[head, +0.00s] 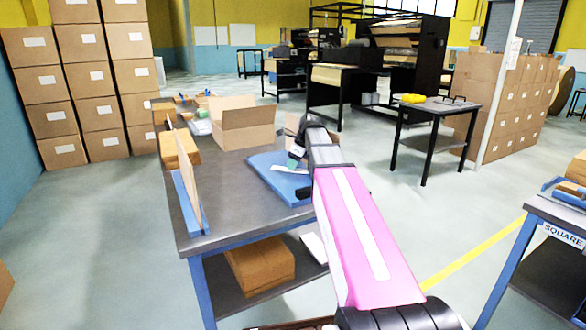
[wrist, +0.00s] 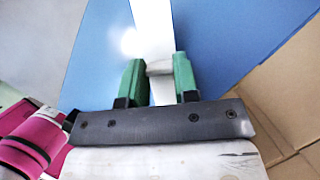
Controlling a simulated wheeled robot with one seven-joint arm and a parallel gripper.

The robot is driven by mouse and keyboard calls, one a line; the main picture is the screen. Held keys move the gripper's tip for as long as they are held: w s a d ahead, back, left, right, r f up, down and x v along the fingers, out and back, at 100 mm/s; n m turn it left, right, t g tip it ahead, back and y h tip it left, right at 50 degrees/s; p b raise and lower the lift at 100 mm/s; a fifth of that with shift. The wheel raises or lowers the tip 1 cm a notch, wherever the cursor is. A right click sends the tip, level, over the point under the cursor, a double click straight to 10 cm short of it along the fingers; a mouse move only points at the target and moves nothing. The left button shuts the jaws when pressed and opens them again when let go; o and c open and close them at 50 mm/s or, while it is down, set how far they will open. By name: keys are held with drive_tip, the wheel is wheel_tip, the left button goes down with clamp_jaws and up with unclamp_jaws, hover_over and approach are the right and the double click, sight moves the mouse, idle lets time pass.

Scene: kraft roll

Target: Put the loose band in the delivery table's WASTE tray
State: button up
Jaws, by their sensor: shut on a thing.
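My gripper (head: 296,157) is low over a blue mat (head: 268,172) on the long grey table. In the wrist view its two green fingers (wrist: 158,68) are shut on a pale strip, which I take to be the loose band (wrist: 152,30). The band is white and runs away from the fingers over the blue surface. In the head view a white piece (head: 289,171) shows just beside the fingers. I cannot tell whether the band touches the mat. I cannot make out a WASTE tray in either view.
An open carton (head: 247,138) stands behind the mat on the grey table (head: 235,205). An upright brown board (head: 188,180) stands at the left. A table labelled SQUARE (head: 563,235) is at the right edge. A black side table (head: 437,106) stands farther back, with open floor between.

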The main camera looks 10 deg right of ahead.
drive_tip(key=shift+f, duration=0.9)
drive_tip(key=shift+f, duration=0.15)
drive_tip(key=o, duration=1)
drive_tip(key=shift+c, duration=0.2)
